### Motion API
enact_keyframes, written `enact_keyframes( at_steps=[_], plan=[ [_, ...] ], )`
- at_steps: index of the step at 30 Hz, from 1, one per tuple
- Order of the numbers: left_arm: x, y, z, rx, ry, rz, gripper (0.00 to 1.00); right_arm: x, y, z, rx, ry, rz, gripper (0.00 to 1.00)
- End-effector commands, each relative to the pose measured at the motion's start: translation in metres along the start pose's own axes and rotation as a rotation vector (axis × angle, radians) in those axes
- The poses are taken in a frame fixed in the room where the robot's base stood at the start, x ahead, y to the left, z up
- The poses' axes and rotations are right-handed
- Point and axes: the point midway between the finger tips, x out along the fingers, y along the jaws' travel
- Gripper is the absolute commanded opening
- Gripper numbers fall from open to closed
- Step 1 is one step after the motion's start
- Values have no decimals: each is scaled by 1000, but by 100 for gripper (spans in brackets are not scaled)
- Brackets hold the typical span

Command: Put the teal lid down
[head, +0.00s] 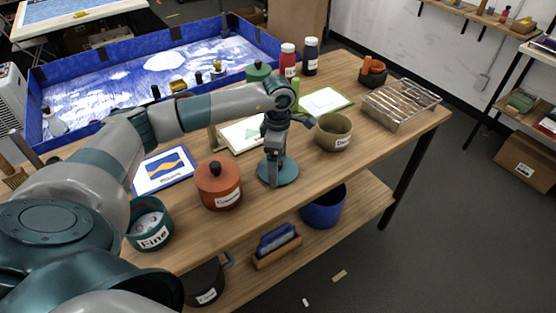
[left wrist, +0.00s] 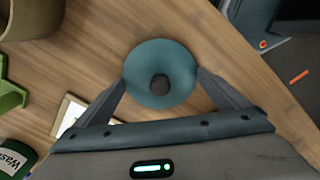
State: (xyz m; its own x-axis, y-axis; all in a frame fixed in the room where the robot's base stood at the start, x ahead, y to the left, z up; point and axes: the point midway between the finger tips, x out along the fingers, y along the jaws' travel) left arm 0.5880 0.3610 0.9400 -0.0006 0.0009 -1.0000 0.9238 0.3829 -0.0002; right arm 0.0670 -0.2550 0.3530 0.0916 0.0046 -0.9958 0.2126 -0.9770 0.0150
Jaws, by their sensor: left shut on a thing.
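The teal lid (head: 290,172) is a round disc with a dark knob, low over the wooden table or on it; I cannot tell whether it touches. My left gripper (head: 275,180) points down and is shut on it. In the left wrist view the lid (left wrist: 160,58) shows between the two fingertips (left wrist: 161,80), one at each side of its rim. The teal pot labelled "Fine" (head: 152,238) stands open at the front left of the table. My right gripper is not in view.
A lidded terracotta pot (head: 219,188) stands left of the lid, an open olive pot (head: 333,138) to its right. Behind are a picture card (head: 163,170), bottles (head: 288,62) and a blue-walled tray (head: 40,80). A wire rack (head: 400,103) stands at the right. Bare wood lies between the olive pot and the front edge.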

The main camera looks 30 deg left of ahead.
Motion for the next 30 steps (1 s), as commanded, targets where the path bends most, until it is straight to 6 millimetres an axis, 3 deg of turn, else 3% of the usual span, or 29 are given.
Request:
enact_keyframes(
  at_steps=[8,9,23,30],
  plan=[
    [4,0,0,0,0,0,73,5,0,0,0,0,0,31],
    [3,0,0,0,0,0,100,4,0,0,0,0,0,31],
    [-3,1,0,1,-2,2,100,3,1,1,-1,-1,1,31],
    [-34,1,1,1,-4,4,100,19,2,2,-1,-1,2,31]
  ],
)
